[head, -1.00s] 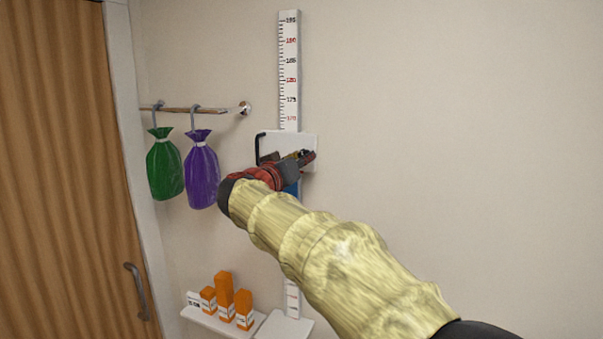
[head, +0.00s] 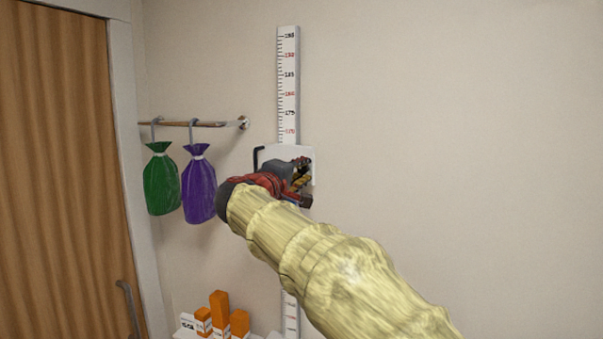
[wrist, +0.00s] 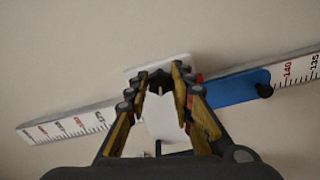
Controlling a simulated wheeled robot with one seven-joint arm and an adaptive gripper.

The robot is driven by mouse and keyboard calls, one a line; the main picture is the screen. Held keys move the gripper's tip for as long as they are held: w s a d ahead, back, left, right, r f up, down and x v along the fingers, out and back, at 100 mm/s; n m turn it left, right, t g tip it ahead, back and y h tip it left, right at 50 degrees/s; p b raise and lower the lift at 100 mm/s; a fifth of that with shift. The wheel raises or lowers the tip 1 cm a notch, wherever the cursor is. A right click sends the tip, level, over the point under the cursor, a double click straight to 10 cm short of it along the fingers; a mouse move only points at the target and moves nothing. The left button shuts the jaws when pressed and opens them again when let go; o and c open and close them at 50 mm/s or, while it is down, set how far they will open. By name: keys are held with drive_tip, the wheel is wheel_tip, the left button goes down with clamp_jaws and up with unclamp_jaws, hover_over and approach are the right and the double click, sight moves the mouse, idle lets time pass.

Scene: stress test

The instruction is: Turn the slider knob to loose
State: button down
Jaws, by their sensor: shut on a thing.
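The height scale (head: 288,70) is a tall white ruler on the wall, with a white slider plate (head: 305,152) across it. My gripper (head: 303,180) is at the front of this plate. In the wrist view, my gripper (wrist: 160,88) has its fingertips on both sides of a dark round slider knob (wrist: 160,77) with a pale mark, in front of the white plate (wrist: 165,125). The fingers are shut on it and partly hide it. A blue slider part (wrist: 232,88) with a small black knob (wrist: 264,91) lies to the right along the scale.
A green bag (head: 161,180) and a purple bag (head: 199,185) hang from a wall rail (head: 185,124) left of the scale. Orange boxes (head: 220,310) stand low on a shelf. A wooden door (head: 60,170) is at the far left. The wall to the right is bare.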

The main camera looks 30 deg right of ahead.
drive_tip(key=shift+n, duration=1.3)
drive_tip(key=c, duration=1.5)
unclamp_jaws()
drive_tip(key=shift+c, duration=0.2)
drive_tip(key=shift+r, duration=0.1)
drive_tip(key=v, duration=1.2)
